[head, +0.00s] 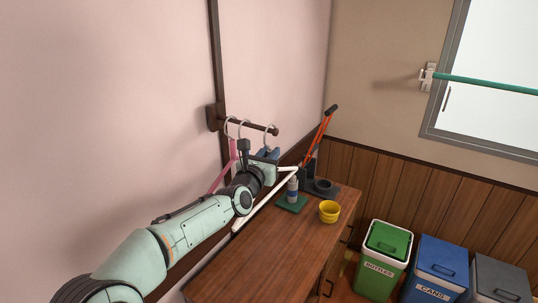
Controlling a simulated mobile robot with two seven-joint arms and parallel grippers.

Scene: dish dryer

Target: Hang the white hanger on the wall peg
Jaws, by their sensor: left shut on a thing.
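The white hanger (263,207) is seen at a slant, its long lower bar running down-left behind my left arm and one shoulder showing at the right. My left gripper (264,160) is shut on it near its top, just below the wooden wall peg (250,125). Pale hook loops show at the peg, near its middle and its tip. My gripper partly covers this area, so I cannot tell which loop is the white hanger's or whether it is around the peg. My right gripper is out of view.
A pink hanger (221,179) hangs from the peg close to the wall. The wooden cabinet (262,262) below holds a bottle (292,188), a yellow bowl (329,211) and a dark stand (322,188). Green (383,262), blue (436,272) and grey bins stand at the right.

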